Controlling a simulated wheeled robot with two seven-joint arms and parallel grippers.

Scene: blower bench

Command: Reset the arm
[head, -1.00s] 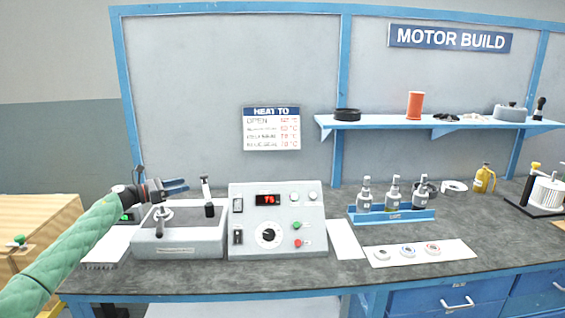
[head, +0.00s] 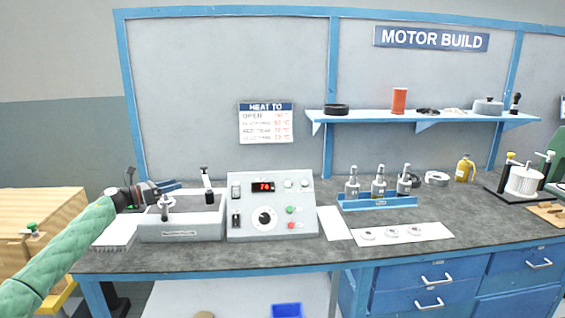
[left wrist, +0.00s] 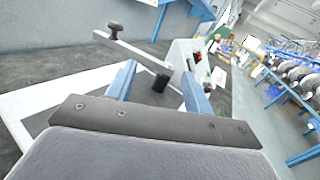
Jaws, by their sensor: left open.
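My left gripper (head: 168,187) is at the left end of the bench, above the back left of a light grey box-shaped unit (head: 182,231) with a dark top. In the left wrist view its two blue fingers (left wrist: 158,88) are apart with nothing held between them. A lever with a black knob (left wrist: 160,82) shows beyond the fingers; in the head view two upright handles stand on the unit. Beside it is a control box (head: 270,222) with a red display that seems to read 76, a dial and green and red buttons. My right gripper is out of view.
A white sheet (head: 440,231) bears three small round parts. A yellow bottle (head: 465,168) and a winding stand (head: 524,181) are farther right. A shelf (head: 425,116) runs above.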

